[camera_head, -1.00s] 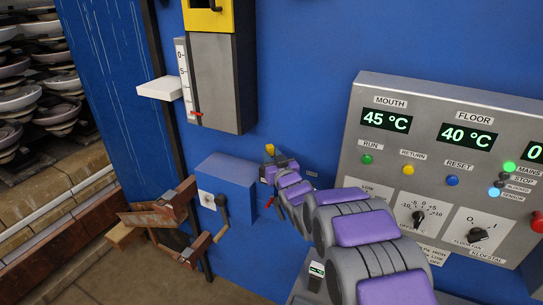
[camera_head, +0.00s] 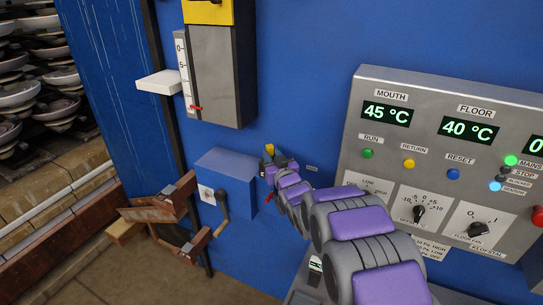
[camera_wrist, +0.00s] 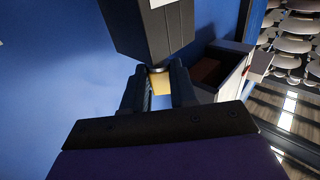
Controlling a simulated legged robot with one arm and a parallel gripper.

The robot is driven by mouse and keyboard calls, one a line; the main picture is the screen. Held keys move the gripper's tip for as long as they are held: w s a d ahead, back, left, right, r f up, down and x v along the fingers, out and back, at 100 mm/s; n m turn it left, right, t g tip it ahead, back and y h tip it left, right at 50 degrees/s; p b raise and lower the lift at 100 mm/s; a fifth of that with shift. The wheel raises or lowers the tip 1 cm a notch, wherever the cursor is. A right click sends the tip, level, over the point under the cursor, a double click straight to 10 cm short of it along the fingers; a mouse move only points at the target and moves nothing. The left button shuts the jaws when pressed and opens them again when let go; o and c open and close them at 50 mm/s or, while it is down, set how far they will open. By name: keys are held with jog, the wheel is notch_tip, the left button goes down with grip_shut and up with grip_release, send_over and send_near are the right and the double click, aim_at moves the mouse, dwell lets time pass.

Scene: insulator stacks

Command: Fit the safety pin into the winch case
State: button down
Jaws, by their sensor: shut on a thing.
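The winch case (camera_head: 226,178) is a blue box on the blue wall, with a crank handle (camera_head: 222,206) at its front. My gripper (camera_head: 269,160) is right of the case and apart from it in the head view. It is shut on a small yellow piece (camera_head: 269,149), which I take to be the safety pin. In the wrist view the yellow piece (camera_wrist: 160,84) sits between the fingers, below a dark round part. The pin's shaft and the hole in the case cannot be made out.
A grey box (camera_head: 212,75) with a scale hangs above the case. A control panel (camera_head: 430,160) stands at the right, near my arm. A small red part (camera_head: 269,197) shows below my gripper.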

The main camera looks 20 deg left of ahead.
jog(key=shift+f, duration=0.9)
jog(key=c, duration=0.8)
grip_release()
jog(key=shift+d, duration=0.1)
jog(key=shift+s+f, duration=0.1)
jog(key=shift+s, duration=0.05)
jog(key=shift+s+d, duration=0.1)
jog(key=shift+s, duration=0.05)
jog(key=shift+r+p+v, duration=0.2)
jog(key=shift+p+v, duration=0.35)
jog(key=shift+v, duration=7.85)
jog(key=shift+f, duration=0.1)
